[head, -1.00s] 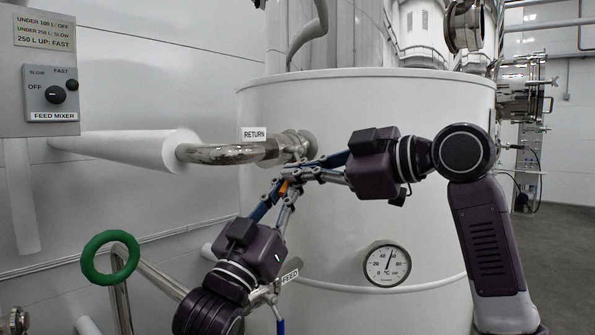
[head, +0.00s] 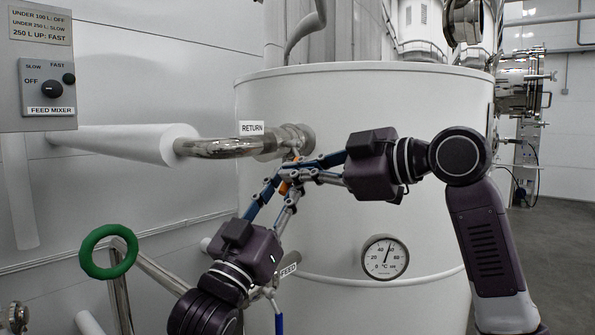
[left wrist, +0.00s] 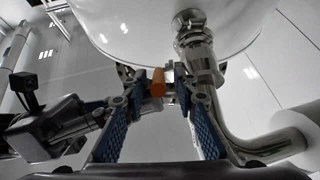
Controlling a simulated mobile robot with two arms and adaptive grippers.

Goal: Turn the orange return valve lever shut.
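The orange return valve lever (head: 284,188) shows as a small orange piece below the valve at the tank end of the return pipe (head: 228,148). My left gripper (head: 282,190) reaches up to it from the lower left. In the left wrist view the orange lever (left wrist: 158,82) stands between its two blue fingers (left wrist: 160,100), which are apart with gaps on both sides. My right gripper (head: 303,170) comes in from the right, its fingers crossing close to the left fingertips and the valve. Its fingers overlap these parts, so its opening is unclear. The lever's base is partly hidden.
The white tank (head: 420,150) stands close behind both grippers, with a dial gauge (head: 385,257) on its front. A green handwheel (head: 108,252) and the feed pipe are at the lower left. The feed mixer panel (head: 48,85) is on the left wall.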

